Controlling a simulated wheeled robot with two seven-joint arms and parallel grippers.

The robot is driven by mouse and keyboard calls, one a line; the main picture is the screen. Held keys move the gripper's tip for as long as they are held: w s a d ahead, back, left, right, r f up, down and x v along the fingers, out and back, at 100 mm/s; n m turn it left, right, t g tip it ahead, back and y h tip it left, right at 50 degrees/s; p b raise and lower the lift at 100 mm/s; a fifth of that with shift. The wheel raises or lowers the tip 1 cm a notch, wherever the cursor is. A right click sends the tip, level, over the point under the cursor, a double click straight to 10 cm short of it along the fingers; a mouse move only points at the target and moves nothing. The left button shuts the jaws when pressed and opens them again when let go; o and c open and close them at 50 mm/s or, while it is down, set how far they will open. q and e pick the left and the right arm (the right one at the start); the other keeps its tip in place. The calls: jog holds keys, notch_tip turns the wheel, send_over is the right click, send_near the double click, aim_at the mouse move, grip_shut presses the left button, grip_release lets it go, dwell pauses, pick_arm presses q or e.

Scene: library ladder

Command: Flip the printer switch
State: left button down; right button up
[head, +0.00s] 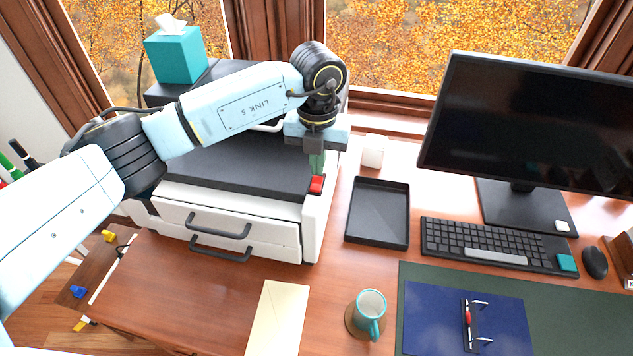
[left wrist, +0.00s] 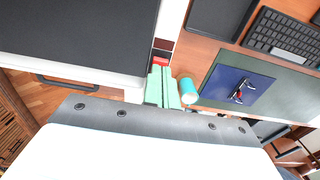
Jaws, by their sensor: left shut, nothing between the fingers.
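The white and dark grey printer (head: 230,215) stands on the wooden desk below the window. Its red switch (head: 317,184) is on the top at the right front corner. My left gripper (head: 317,168) is shut and empty, pointing down just behind the switch in the head view. In the left wrist view the green fingertips (left wrist: 162,75) are together, close to the red switch (left wrist: 161,61). I cannot tell whether they touch it. My right gripper is not in view.
A black tray (head: 378,212) lies right of the printer, with a white cup-like object (head: 373,151) behind it. A teal mug (head: 370,312) and an envelope (head: 277,318) are in front. The monitor (head: 530,125) and keyboard (head: 490,245) are at the right. A tissue box (head: 176,54) stands behind.

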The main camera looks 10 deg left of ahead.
aim_at(318, 179)
pick_arm(q)
jog(key=shift+f+b, duration=0.65)
jog(key=shift+f, duration=0.35)
jog(key=shift+r, duration=0.1)
jog(key=shift+r+p, duration=2.25)
jog(key=shift+r, duration=1.3)
